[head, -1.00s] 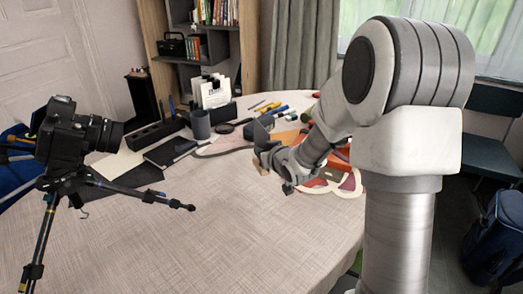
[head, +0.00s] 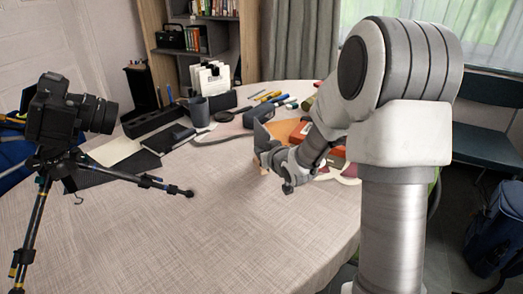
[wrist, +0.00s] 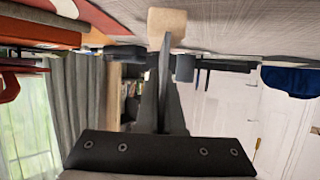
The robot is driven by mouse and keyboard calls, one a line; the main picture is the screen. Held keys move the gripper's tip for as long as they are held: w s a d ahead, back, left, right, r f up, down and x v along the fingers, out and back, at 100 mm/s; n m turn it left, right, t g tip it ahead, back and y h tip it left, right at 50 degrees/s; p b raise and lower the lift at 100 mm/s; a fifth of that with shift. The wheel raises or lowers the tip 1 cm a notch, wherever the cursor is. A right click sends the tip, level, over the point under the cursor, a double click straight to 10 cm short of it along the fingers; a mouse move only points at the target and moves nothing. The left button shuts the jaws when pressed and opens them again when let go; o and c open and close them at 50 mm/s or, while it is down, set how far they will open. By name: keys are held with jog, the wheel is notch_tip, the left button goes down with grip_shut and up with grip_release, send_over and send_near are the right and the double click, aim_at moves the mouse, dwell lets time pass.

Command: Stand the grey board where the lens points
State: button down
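The grey board (head: 263,135) is upright at my gripper (head: 270,155), over the middle of the table. In the wrist view the board (wrist: 165,75) shows nearly edge-on between the dark fingers of my gripper (wrist: 163,110), which look shut on it. Its pale wooden foot (wrist: 167,22) is at the end towards the table; I cannot tell whether it touches the tabletop. The black camera (head: 65,112) stands on a tripod (head: 40,215) at the left. Its lens (head: 100,115) points right across the table, towards the board's side.
The table (head: 200,220) is bare in front of the tripod and my gripper. A red item (head: 301,131) lies close behind my gripper. One tripod leg reaches over the table.

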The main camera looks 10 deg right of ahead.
jog(key=shift+f+b, duration=0.5)
jog(key=shift+f, duration=0.05)
jog(key=c, duration=1)
grip_release()
jog(key=shift+o, duration=0.2)
